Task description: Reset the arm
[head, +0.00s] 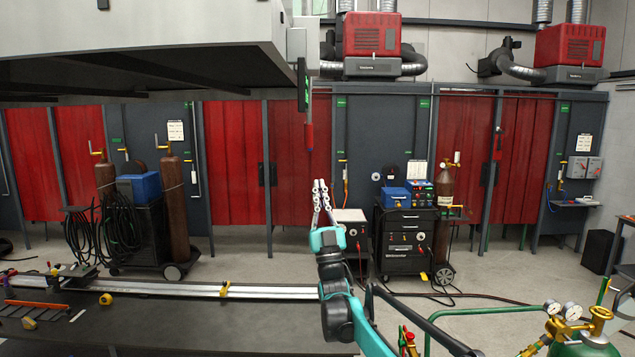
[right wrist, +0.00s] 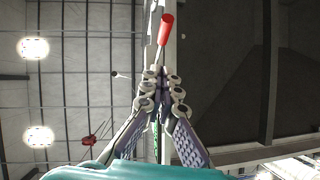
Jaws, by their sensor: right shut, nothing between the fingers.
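My right gripper (head: 321,185) points straight up near the middle of the head view, at the end of my teal arm. Its two fingers are close together and nothing is between them. The right wrist view looks up along the closed fingers (right wrist: 161,78). A red handle (head: 309,137) hangs from the overhead unit, above and slightly left of the fingertips in the head view. In the right wrist view the red handle (right wrist: 166,29) shows beyond the fingertips, with a visible gap. My left gripper is not in view.
A dark workbench (head: 180,322) with a long metal rail lies at lower left. A green gas cylinder with gauges (head: 573,312) stands at lower right. A large grey overhead hood (head: 140,42) fills the upper left.

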